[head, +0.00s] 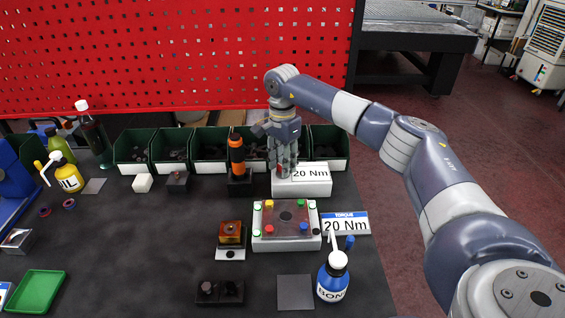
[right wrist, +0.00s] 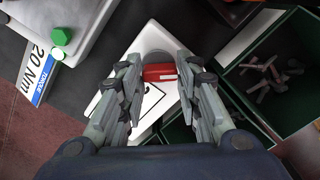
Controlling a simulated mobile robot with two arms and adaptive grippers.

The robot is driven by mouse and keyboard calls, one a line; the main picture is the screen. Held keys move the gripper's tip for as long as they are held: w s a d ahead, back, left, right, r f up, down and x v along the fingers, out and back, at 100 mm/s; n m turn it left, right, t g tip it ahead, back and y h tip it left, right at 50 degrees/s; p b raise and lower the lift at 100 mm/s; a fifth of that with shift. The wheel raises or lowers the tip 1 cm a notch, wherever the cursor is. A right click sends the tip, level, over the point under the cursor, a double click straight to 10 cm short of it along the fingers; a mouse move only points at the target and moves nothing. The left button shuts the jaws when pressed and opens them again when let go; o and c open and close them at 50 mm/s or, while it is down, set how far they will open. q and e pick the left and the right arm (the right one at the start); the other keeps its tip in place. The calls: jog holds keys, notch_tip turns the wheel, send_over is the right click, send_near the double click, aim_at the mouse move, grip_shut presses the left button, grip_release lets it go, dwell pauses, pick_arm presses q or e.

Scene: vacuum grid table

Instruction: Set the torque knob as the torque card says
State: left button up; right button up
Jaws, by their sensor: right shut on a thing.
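The torque card (head: 345,223), white with a blue "TORQUE" header, reads "20 Nm". It also shows at the left of the right wrist view (right wrist: 38,72). The white torque unit (head: 310,189) stands before the bins, and its display plate (head: 311,173) also reads "20 Nm". My right gripper (head: 284,168) points down over the left part of this unit. In the right wrist view its fingers (right wrist: 160,88) are shut on the torque knob (right wrist: 158,72), which shows a red part and a grey round part. The fingers hide some of the knob. My left gripper is not in view.
An orange-and-black driver (head: 237,153) stands upright close left of my right gripper. Green bins (head: 210,146) line the back. A white fixture (head: 286,243) with coloured knobs sits in front. A bottle (head: 333,278) stands front right.

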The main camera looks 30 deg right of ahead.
jog(key=shift+r, duration=0.1)
dwell(0.4)
jog(key=o, duration=1)
jog(key=shift+o, duration=0.2)
notch_tip(320, 180, up, 12)
